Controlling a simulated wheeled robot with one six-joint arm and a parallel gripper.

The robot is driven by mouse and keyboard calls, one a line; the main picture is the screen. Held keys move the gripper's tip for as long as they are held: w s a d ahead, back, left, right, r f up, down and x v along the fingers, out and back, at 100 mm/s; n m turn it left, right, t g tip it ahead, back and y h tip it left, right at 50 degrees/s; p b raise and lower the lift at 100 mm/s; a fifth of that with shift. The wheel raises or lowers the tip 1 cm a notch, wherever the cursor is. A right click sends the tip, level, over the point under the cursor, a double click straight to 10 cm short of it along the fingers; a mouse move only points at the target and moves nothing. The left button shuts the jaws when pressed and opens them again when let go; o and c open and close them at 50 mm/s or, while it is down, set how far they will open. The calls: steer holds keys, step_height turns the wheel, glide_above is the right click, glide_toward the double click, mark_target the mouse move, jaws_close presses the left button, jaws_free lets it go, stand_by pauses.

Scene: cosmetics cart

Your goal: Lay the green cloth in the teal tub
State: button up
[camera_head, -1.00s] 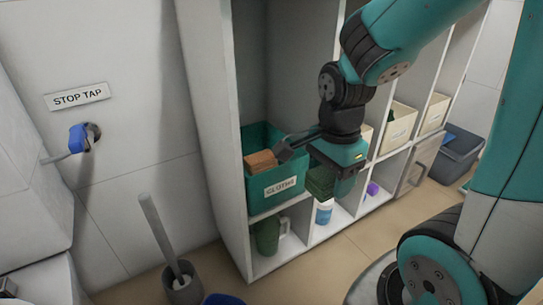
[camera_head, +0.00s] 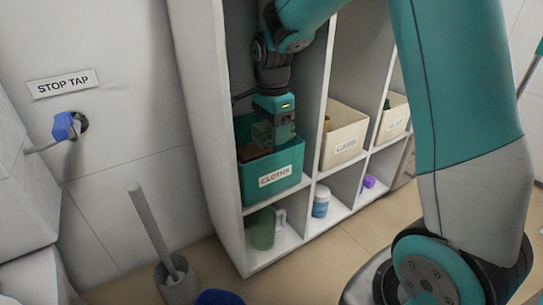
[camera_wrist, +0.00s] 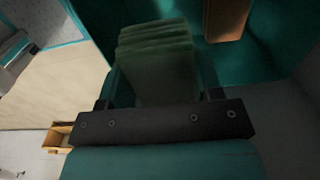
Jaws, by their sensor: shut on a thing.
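The teal tub (camera_head: 283,184), labelled CLOTHS, stands in the upper left compartment of the white shelf unit. My gripper (camera_head: 273,138) points down into the tub's opening. It is shut on the folded green cloth (camera_head: 262,134). In the wrist view the green cloth (camera_wrist: 156,60) stands out between the fingers, with the teal tub wall (camera_wrist: 105,25) around and behind it. A brown-orange block-like item (camera_head: 250,153) lies in the tub left of the cloth; it also shows in the wrist view (camera_wrist: 227,18). The cloth's lower end is partly hidden by the tub's front wall.
The white upright (camera_head: 313,110) stands close right of my gripper. Cream tubs (camera_head: 345,143) fill the compartments to the right. Below are a green jug (camera_head: 263,230), a white-and-blue bottle (camera_head: 321,202) and a purple item (camera_head: 369,182). A brush (camera_head: 152,228) stands on the floor at left.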

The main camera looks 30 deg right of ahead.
step_height(320, 180, down, 5)
steer(key=b, duration=0.3)
steer(key=shift+w+f+b, duration=0.2)
steer(key=shift+f+b, duration=0.2)
steer(key=shift+b, duration=0.4)
steer(key=shift+r, duration=0.2)
steer(key=shift+f, duration=0.1)
steer(key=shift+f, duration=0.5)
steer(key=o, duration=1)
steer(key=shift+r, duration=0.1)
